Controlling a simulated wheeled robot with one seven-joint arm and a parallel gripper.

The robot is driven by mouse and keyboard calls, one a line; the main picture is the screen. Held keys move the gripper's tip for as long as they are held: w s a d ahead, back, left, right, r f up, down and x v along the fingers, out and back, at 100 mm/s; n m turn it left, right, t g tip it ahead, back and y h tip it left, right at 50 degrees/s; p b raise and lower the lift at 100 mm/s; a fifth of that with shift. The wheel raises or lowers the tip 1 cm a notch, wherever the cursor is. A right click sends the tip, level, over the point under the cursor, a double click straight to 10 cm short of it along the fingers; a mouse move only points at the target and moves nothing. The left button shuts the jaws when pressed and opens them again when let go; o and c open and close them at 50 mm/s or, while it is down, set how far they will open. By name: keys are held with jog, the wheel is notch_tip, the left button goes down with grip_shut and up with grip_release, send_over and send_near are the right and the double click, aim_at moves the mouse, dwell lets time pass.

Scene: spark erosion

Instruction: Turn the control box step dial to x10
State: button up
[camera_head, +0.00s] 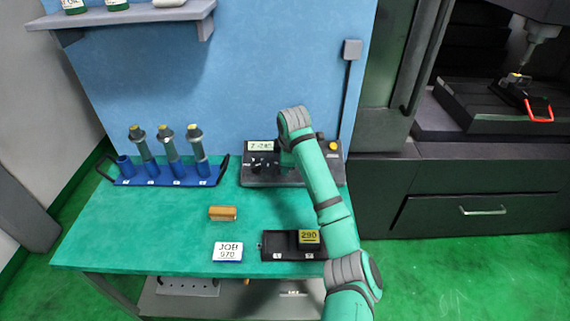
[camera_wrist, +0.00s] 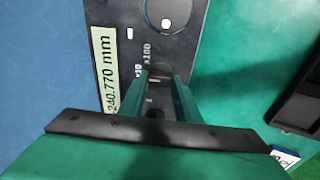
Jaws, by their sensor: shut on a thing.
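The dark control box (camera_head: 265,177) stands at the back of the green bench, with a lit display (camera_head: 262,146). In the wrist view the control box (camera_wrist: 183,50) shows its display (camera_wrist: 106,70) reading 240.770 mm and the printed marks x10 and x100. My gripper (camera_wrist: 158,78) reaches down onto the panel beside these marks, shut on the step dial (camera_wrist: 154,72). The fingers hide most of the dial, and I cannot tell which mark it points to. In the head view my arm covers part of the box and the dial.
A blue rack (camera_head: 165,181) with several tool holders stands at the left. A tan block (camera_head: 222,213), a JOB card (camera_head: 228,251) and a black tray (camera_head: 275,248) with a block labelled 290 lie in front. The left front of the bench is clear.

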dwell(0.4)
jog(key=shift+a, duration=0.1)
jog(key=o, duration=1)
jog(key=shift+o, duration=0.2)
jog(key=v, duration=1)
jog(key=shift+s+r, duration=0.2)
jog(key=shift+r, duration=0.15)
